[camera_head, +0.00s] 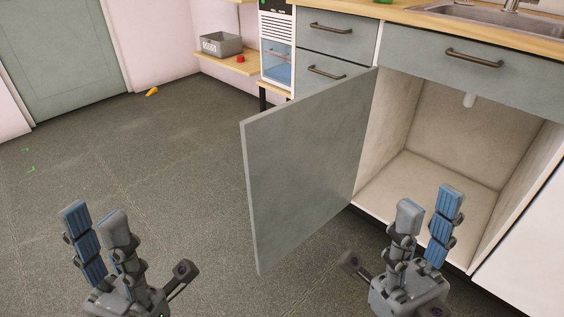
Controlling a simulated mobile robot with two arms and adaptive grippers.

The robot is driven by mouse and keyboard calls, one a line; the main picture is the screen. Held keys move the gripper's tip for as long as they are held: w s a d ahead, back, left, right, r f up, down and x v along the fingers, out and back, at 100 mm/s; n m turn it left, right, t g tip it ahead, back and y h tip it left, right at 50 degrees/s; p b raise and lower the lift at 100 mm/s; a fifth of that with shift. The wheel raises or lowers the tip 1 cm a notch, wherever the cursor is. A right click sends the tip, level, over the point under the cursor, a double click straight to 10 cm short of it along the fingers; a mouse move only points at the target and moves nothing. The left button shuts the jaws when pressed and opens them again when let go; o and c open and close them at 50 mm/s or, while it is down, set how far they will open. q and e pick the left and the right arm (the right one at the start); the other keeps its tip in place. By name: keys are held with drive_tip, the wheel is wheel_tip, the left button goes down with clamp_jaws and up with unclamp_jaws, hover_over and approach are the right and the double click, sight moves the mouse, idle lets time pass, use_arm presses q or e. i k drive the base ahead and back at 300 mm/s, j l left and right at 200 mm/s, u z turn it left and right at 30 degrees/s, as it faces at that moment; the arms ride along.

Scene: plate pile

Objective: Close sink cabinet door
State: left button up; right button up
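The grey sink cabinet door (305,165) stands wide open in the head view, hinged at the left side of the sink cabinet (460,145). Its free edge points out toward me. My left gripper (140,240) is at the lower left, left of the door and apart from it, fingers spread and empty. My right gripper (389,232) is at the lower right, in front of the cabinet opening and right of the door. Its fingers are also spread and empty, and no contact with the door shows. The cabinet interior looks empty apart from a pipe.
A sink (480,12) is set in the wooden counter above the cabinet. Drawers (338,40) are behind the door. A low shelf (240,62) holds a grey bin (221,44) and a red object. The floor (185,150) left of the door is mostly clear; a small yellow item (152,91) lies far back.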

sight(302, 154)
drive_tip(key=i+j, duration=0.3)
drive_tip(key=i+j+z, duration=0.1)
drive_tip(key=i+j, duration=0.2)
drive_tip(key=j, duration=0.2)
drive_tip(key=i+j, duration=0.3)
drive_tip(key=j, duration=0.15)
drive_tip(key=i+j+z, duration=0.1)
drive_tip(key=i+j, duration=0.45)
drive_tip(key=j, duration=0.3)
drive_tip(key=i+j+z, duration=0.15)
drive_tip(key=z, duration=1.75)
